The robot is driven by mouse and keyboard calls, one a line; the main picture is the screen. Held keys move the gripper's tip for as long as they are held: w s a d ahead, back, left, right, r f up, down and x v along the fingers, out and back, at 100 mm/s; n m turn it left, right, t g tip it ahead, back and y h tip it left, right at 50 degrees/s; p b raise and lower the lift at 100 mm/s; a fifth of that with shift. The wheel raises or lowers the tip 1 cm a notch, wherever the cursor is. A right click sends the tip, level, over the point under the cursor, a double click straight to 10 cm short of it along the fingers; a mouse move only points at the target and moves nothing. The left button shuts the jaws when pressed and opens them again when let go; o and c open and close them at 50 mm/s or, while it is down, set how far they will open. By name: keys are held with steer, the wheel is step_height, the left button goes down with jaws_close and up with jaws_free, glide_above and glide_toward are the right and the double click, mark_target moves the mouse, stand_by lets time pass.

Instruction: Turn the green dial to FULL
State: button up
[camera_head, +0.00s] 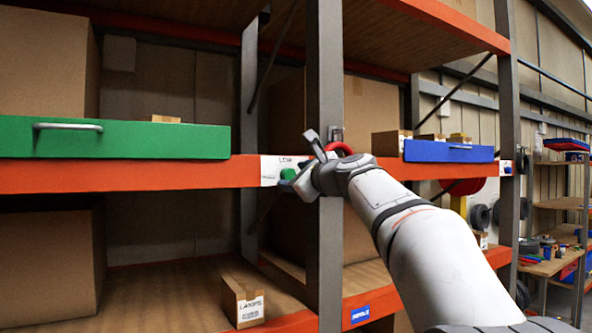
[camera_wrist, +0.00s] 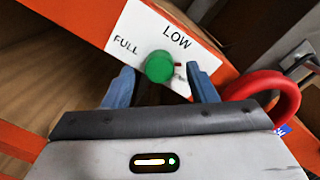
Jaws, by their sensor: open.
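The green dial (camera_wrist: 159,66) is a round knob on a white label plate (camera_wrist: 197,52) on the orange shelf beam. The plate reads FULL to the dial's left and LOW above it; a third word at the right is partly hidden. A small red mark shows just right of the dial. My gripper (camera_wrist: 160,69) is open, with one blue-grey finger on each side of the dial; I cannot tell whether either touches it. In the head view the dial (camera_head: 288,174) shows just left of my gripper (camera_head: 304,165), with the plate (camera_head: 269,170) behind.
A red ring (camera_wrist: 272,92) hangs close to the right finger. A grey upright post (camera_head: 326,80) stands behind my wrist. A green drawer (camera_head: 200,140) is at the left, a blue drawer (camera_head: 450,152) at the right. A small carton (camera_head: 243,300) stands on the lower shelf.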

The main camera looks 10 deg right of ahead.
steer(key=shift+w+a, duration=0.15)
steer(key=shift+w, duration=0.2)
steer(key=shift+c, duration=0.5)
